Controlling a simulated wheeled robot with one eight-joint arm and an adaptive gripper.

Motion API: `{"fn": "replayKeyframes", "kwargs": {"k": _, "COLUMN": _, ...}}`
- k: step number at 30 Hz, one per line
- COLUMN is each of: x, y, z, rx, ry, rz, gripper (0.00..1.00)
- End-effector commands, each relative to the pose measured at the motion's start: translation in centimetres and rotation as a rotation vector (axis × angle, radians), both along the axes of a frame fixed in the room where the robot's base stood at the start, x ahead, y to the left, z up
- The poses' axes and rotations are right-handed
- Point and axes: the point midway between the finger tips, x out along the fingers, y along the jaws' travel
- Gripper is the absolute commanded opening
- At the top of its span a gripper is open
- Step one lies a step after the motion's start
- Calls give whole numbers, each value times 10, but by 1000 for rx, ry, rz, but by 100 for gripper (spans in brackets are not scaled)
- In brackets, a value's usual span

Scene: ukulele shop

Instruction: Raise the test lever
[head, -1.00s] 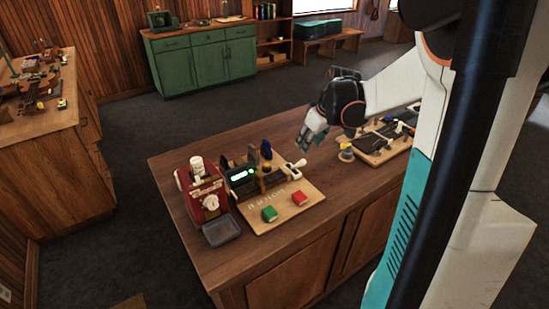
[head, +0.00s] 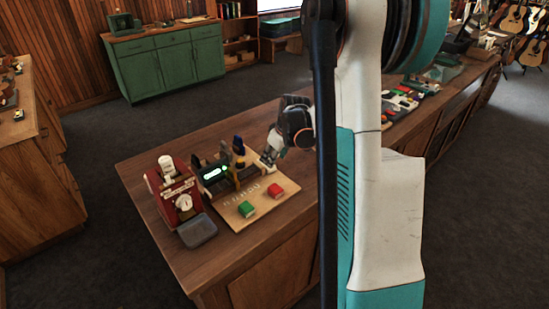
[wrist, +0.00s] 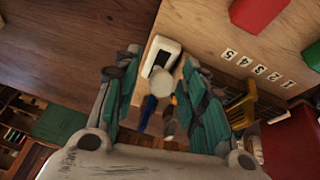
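The white-handled test lever (wrist: 162,54) is at the board's right end. In the wrist view it lies between and just past my fingertips, with a pale round end close to the camera. My gripper (head: 267,159) is at this end of the board; in the wrist view (wrist: 160,62) its teal fingers are spread on both sides of the lever. Contact cannot be told. In the head view my gripper hides most of the lever.
A green block (head: 246,208) and a red block (head: 275,190) sit on the board's front, near printed numbers. A red machine with a dial (head: 176,192) and a grey tray (head: 197,230) stand left. The bench front right of the board is clear.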

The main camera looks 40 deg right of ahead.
Motion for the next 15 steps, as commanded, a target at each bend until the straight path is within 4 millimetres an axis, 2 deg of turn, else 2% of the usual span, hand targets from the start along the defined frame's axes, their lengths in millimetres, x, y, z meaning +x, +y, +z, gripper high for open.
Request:
{"fn": "replayKeyframes", "kwargs": {"k": 11, "x": 2, "y": 0, "z": -5, "rx": 0, "ry": 0, "rz": 0, "gripper": 39}}
{"fn": "replayKeyframes", "kwargs": {"k": 15, "x": 2, "y": 0, "z": -5, "rx": 0, "ry": 0, "rz": 0, "gripper": 7}}
